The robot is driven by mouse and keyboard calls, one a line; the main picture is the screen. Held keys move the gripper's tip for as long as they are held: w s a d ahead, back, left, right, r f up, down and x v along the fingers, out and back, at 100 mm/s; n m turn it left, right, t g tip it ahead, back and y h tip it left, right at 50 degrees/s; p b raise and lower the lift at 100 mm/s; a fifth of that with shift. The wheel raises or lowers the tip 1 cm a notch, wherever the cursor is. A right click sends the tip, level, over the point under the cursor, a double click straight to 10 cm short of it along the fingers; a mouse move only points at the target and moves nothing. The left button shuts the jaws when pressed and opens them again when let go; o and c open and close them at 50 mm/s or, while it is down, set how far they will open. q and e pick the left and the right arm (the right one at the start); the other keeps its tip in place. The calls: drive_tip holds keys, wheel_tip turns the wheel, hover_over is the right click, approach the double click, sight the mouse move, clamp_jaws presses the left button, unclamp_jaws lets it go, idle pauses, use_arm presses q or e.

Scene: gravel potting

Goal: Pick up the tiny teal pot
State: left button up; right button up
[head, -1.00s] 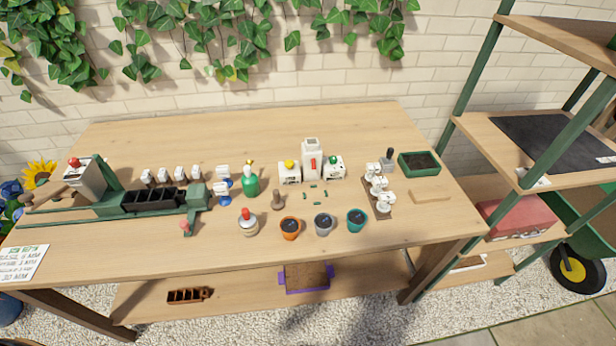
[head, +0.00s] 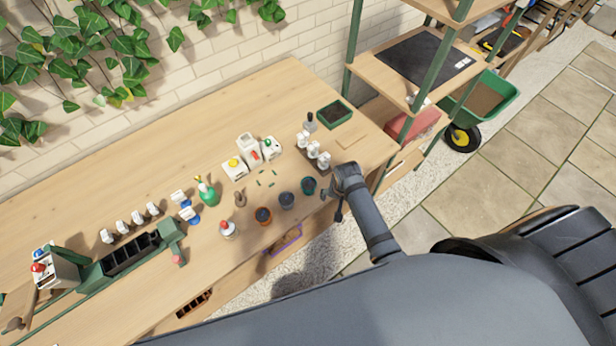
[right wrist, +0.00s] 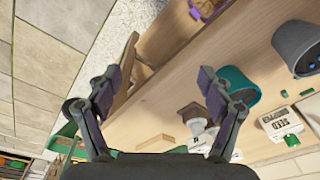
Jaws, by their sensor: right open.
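The tiny teal pot (head: 308,187) stands upright near the front edge of the bench, at the right end of a row of three small pots, with dark filling in it. My right gripper (head: 331,194) is just to the right of it in the head view. In the right wrist view the open fingers (right wrist: 155,82) have nothing between them, and the teal pot (right wrist: 238,84) is beside the right-hand finger, partly hidden by it. I cannot tell whether they touch. My left gripper is not in view.
A green tray (head: 335,114) and a small digital display (right wrist: 281,123) are also on the bench.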

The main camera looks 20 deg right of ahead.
wheel_tip(320, 180, up, 6)
drive_tip(key=w+a+f+m+p, duration=0.1)
drive_tip(key=w+m, duration=0.1)
drive_tip(key=w, duration=0.1)
wheel_tip(320, 180, up, 2)
drive_tip(key=m+g, duration=0.1)
drive_tip(key=m, duration=0.3)
hover_over(309, 183)
drive_tip(key=shift+a+r+y+p, duration=0.1)
drive_tip(key=shift+a+y+p, duration=0.1)
drive_tip(key=shift+y+p, duration=0.15)
drive_tip(key=shift+f+b, duration=0.35)
drive_tip(key=shift+f, duration=0.05)
wheel_tip(309, 183, down, 5)
drive_tip(key=b, duration=0.5)
drive_tip(key=shift+r, duration=0.1)
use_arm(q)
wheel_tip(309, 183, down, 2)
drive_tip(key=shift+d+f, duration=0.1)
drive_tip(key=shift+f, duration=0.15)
use_arm(e)
wheel_tip(309, 183, down, 5)
drive_tip(key=b, duration=0.7)
drive_tip(key=shift+d, duration=0.1)
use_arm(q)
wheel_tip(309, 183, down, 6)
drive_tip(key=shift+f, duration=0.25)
use_arm(e)
drive_tip(key=shift+c, duration=0.2)
drive_tip(key=c, duration=1.3)
